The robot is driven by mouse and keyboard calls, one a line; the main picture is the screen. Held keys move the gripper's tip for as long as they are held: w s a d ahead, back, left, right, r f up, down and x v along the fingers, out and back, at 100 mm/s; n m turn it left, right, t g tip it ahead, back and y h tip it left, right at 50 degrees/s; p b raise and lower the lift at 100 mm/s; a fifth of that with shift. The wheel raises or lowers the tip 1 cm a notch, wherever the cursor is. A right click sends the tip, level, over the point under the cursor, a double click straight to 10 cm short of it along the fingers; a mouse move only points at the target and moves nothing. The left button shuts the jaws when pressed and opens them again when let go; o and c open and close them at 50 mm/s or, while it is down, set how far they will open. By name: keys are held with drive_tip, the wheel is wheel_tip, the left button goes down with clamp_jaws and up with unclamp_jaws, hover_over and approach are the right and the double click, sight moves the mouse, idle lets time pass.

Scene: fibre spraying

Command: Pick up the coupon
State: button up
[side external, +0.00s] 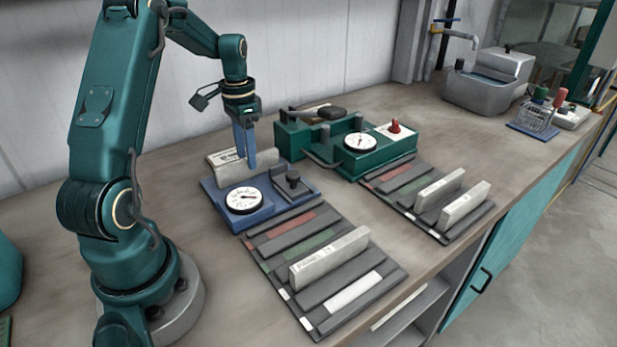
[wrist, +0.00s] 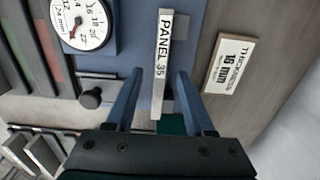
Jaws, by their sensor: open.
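A pale grey coupon (side external: 268,158) stands on edge in the blue gauge fixture (side external: 217,201), beside its round dial (side external: 244,199). Its narrow top edge reads "PANEL 35" in the wrist view (wrist: 164,60). My gripper (side external: 247,167) is open, pointing down over the coupon. In the wrist view my gripper's fingers (wrist: 160,73) lie one on each side of the coupon, with a visible gap on both sides. The fingers hide part of the coupon in the side view.
A sign reading "THICKNESS 16 mm" (wrist: 229,66) stands close by the right finger. A green gauge device (side external: 393,152) is behind to the right. A front rack (side external: 378,300) holds one upright coupon (side external: 330,257); a right rack (side external: 398,204) holds two. A wire basket (side external: 537,121) stands far right.

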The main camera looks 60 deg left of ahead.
drive_tip(key=shift+f, duration=1.1)
clamp_jaws()
idle(0.7)
